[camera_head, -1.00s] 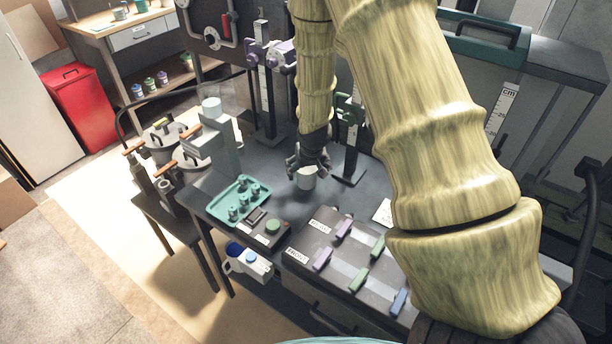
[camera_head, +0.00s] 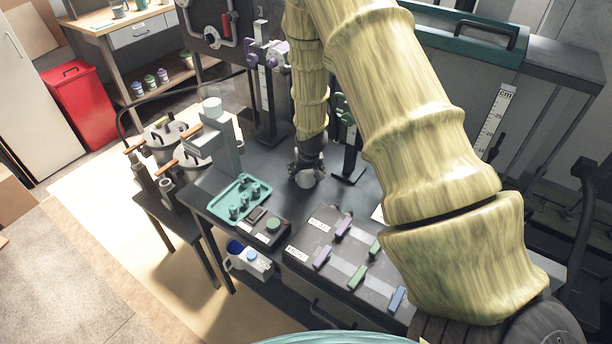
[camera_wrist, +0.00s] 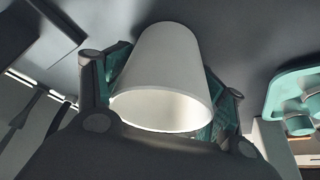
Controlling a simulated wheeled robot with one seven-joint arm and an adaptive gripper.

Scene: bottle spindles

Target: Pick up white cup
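The white cup (camera_wrist: 160,65) is between the two fingers of my gripper (camera_wrist: 165,85) in the wrist view, its open rim facing the camera. The teal finger pads flank it closely on both sides, and the cup hides part of them. I cannot tell whether both pads press on it.
A teal tray (camera_head: 222,211) with small parts lies left of the cup, and it also shows in the wrist view (camera_wrist: 280,88). A box with a green button (camera_head: 272,224) and a panel with coloured handles (camera_head: 345,262) are in front. A stand (camera_head: 347,172) rises close on the right.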

